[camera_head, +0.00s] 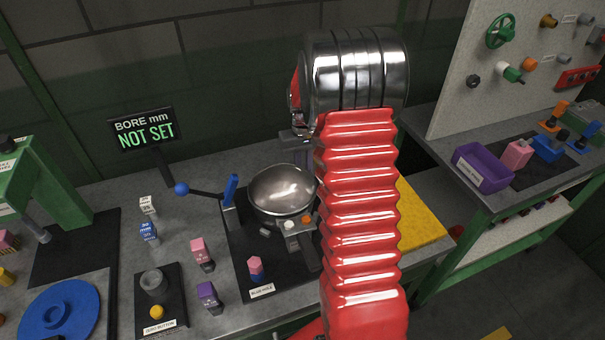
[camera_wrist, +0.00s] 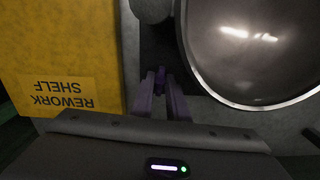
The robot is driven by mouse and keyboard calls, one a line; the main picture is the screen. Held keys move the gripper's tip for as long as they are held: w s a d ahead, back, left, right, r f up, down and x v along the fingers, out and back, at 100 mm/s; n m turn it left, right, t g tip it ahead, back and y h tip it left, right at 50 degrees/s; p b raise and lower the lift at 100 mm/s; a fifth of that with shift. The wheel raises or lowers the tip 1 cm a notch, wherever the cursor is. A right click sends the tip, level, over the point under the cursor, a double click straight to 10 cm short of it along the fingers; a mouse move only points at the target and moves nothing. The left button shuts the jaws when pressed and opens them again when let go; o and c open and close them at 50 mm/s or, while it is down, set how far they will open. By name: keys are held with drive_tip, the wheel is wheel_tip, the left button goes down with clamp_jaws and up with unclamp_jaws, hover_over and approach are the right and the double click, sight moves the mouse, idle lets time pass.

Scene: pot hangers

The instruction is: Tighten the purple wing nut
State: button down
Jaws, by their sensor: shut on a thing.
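The purple wing nut (camera_wrist: 161,75) shows small and dark in the wrist view, left of the metal bowl. My gripper (camera_wrist: 160,88) is shut on it, with one finger on each side. The nut's lower part and whatever it sits on are hard to make out. In the head view my red arm hides most of the gripper and the nut.
The shiny bowl (camera_head: 281,190) is close beside my gripper; it also shows in the wrist view (camera_wrist: 255,50). The yellow rework shelf (camera_wrist: 60,60) lies on the other side. A blue-knobbed lever (camera_head: 205,192) and several coloured blocks stand left of the bowl.

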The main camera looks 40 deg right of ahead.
drive_tip(key=m, duration=0.3)
drive_tip(key=shift+w+m, duration=0.1)
drive_tip(key=shift+m, duration=0.3)
drive_tip(key=m, duration=0.3)
drive_tip(key=shift+m, duration=0.4)
drive_tip(key=c, duration=1.7)
unclamp_jaws()
drive_tip(key=shift+r, duration=2.5)
drive_tip(key=shift+r, duration=0.1)
wheel_tip(320, 180, up, 14)
drive_tip(key=shift+f, duration=0.2)
